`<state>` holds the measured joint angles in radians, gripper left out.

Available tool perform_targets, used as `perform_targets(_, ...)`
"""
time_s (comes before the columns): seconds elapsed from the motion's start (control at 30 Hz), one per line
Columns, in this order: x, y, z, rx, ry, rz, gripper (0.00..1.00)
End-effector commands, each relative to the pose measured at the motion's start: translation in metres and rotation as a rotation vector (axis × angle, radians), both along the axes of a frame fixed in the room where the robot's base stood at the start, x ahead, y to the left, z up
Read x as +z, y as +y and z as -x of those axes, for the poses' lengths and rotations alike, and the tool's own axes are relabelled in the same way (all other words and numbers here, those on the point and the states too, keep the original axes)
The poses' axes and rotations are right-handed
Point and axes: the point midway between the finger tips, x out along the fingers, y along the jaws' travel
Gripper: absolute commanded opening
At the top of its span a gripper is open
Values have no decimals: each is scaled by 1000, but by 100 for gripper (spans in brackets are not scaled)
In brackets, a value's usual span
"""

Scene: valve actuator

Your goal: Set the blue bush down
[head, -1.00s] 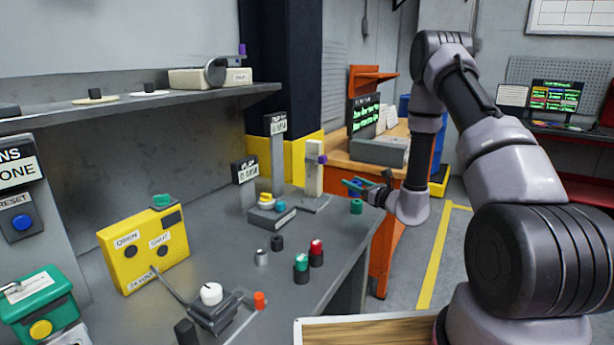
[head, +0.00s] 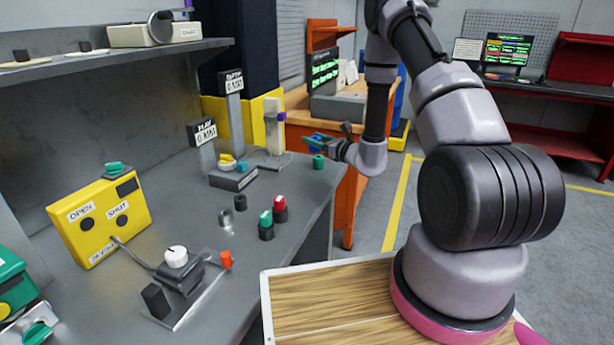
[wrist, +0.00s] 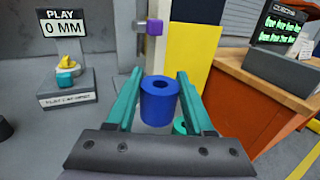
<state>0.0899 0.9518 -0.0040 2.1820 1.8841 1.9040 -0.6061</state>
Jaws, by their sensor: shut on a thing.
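The blue bush (wrist: 160,103), a short cylinder with a hole in its top, is between my gripper's teal fingers (wrist: 158,100) in the wrist view. My gripper (head: 318,142) is shut on it and holds it upright near the bench's right edge. In the head view the bush (head: 315,149) is small and partly hidden by the fingers. A teal bush (head: 318,162) stands on the bench just below the gripper. It shows partly hidden behind the right finger in the wrist view (wrist: 180,127).
A pale post (head: 273,128) with a purple knob stands left of the gripper. A display reading "PLAY 0 MM" (wrist: 62,23) stands above a block (head: 233,179) with yellow and teal pieces. Dark, green-topped and red-topped cylinders (head: 280,210) stand nearer. The grey bench (head: 285,180) has bare patches between.

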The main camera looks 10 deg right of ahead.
Motion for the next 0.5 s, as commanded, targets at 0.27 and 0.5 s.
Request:
perform_targets(0.27,-1,16,5,158,-1,-1,0)
perform_targets(0.5,-1,17,6,169,1,-1,0)
